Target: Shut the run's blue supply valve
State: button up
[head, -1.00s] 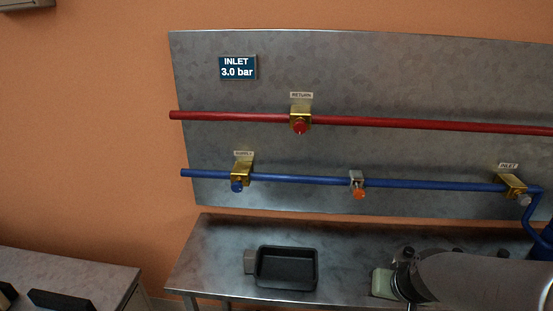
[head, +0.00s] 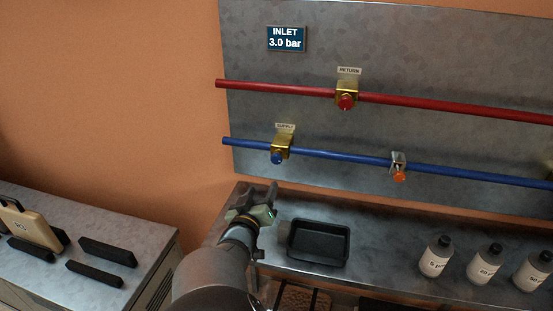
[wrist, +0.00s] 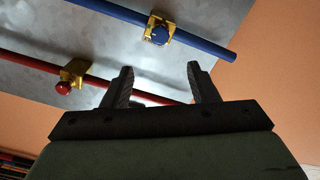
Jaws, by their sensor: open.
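The blue supply valve (head: 279,155) has a brass body and a blue knob on the blue pipe (head: 335,154). It sits under the SUPPLY label on the metal wall panel. In the wrist view the supply valve (wrist: 159,33) shows upper middle, beyond my fingers, with its knob facing the camera. My gripper (head: 266,198) is open and empty, below the valve and near the left end of the bench. Its two fingers (wrist: 162,88) are apart in the wrist view, and neither touches the valve.
A red-knobbed return valve (head: 346,97) sits on the red pipe above. An orange-knobbed fitting (head: 399,170) is farther right on the blue pipe. A black tray (head: 319,243) and several bottles (head: 434,256) stand on the bench. The panel sign (head: 287,39) reads INLET 3.0 bar.

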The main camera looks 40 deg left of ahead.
aim_at(276, 161)
jog(key=p+x, duration=0.3)
jog(key=x, duration=1.3)
jog(key=shift+f, duration=0.1)
jog(key=c, duration=1)
